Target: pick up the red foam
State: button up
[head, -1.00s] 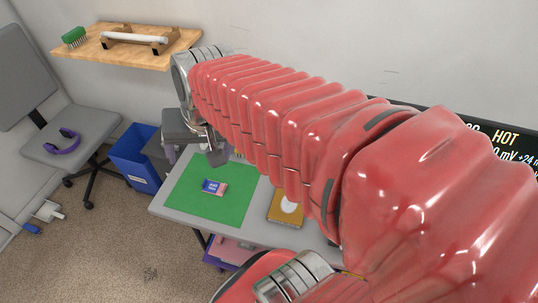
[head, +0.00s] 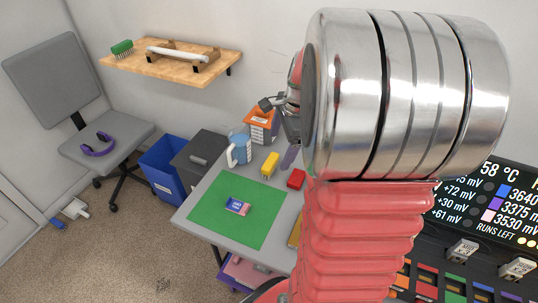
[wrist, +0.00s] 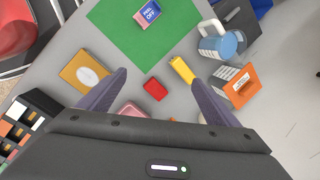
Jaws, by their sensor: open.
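The red foam (head: 296,179) is a small red block on the grey table, right of the green mat in the head view. In the wrist view the red foam (wrist: 154,89) lies between the lines of my two fingers, below them and apart from them. My gripper (wrist: 159,80) is open and empty, with its dark fingers spread wide. In the head view my gripper (head: 283,130) is partly hidden behind my arm, above the far side of the table.
A yellow block (wrist: 182,69) lies close to the foam. A pink object (wrist: 132,111) is partly hidden by my gripper. A blue jug (wrist: 219,42), an orange box (wrist: 241,87) and a tan box with a white oval (wrist: 87,75) stand around. The green mat (head: 226,222) holds an eraser (head: 237,205).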

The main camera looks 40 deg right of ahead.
jog(key=s+d+f+m, duration=0.2)
jog(key=d+f+m, duration=0.5)
jog(key=d, duration=0.4)
jog(key=shift+s+d+f+m+y, duration=0.25)
jog(key=shift+d+f+m+y, duration=0.15)
jog(key=shift+m, duration=0.1)
send_over(297, 177)
jog(key=s+d, duration=0.1)
jog(key=s, duration=0.1)
jog(key=shift+s+d+f+x, duration=0.15)
jog(key=shift+s+x, duration=0.1)
jog(key=shift+x, duration=1.1)
jog(key=shift+s+d+x, duration=0.15)
jog(key=shift+s+x, duration=0.1)
jog(key=shift+x, duration=1.05)
jog(key=shift+s+d+f+x, duration=0.1)
jog(key=shift+s+d+x, duration=0.15)
jog(key=shift+x, duration=1.1)
jog(key=shift+x, duration=2.6)
jog(key=shift+s, duration=0.1)
jog(key=shift+c, duration=0.2)
jog(key=c, duration=1.1)
